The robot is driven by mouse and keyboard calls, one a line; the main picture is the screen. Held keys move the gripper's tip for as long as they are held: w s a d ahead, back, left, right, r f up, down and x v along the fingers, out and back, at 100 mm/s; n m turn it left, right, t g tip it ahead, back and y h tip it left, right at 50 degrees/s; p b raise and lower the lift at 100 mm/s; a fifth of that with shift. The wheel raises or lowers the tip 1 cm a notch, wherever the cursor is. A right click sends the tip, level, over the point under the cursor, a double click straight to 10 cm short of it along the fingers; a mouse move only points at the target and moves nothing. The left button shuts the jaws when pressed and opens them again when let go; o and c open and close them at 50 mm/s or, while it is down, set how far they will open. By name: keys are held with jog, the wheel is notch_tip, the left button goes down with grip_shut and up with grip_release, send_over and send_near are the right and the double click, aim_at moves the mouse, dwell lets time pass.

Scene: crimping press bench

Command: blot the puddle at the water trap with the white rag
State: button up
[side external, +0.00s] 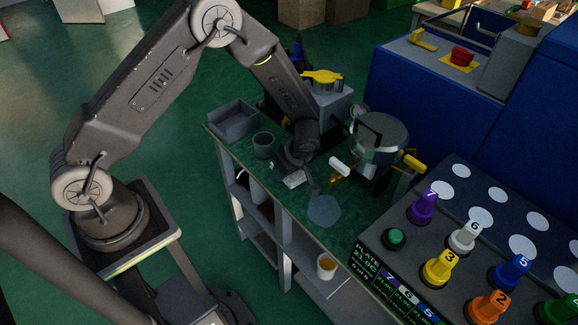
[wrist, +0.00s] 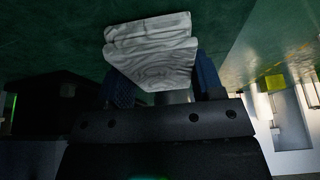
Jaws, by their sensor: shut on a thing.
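My gripper (side external: 301,181) is shut on the white rag (side external: 291,180), low over the green bench top. In the wrist view the folded rag (wrist: 152,48) sits between the two blue fingers (wrist: 164,84) and sticks out past their tips. The puddle (side external: 323,210) is a pale grey-blue round patch on the bench, just right of and nearer the camera than my gripper. I cannot tell whether the rag touches the bench. A metal pot-like vessel (side external: 378,138) with yellow handles stands behind and right of the puddle; I cannot tell for sure which part is the water trap.
A grey open tray (side external: 233,120) and a grey cup (side external: 264,144) stand on the bench left of my gripper. A white-ended fitting (side external: 340,165) is close on its right. A control panel with numbered coloured knobs (side external: 437,268) borders the right side. Shelves lie below the bench.

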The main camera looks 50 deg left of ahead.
jog(key=shift+f, duration=0.2)
jog(key=o, duration=0.6)
jog(key=shift+r, duration=0.35)
jog(key=c, duration=0.6)
jog(key=o, duration=0.6)
jog(key=shift+r, duration=0.3)
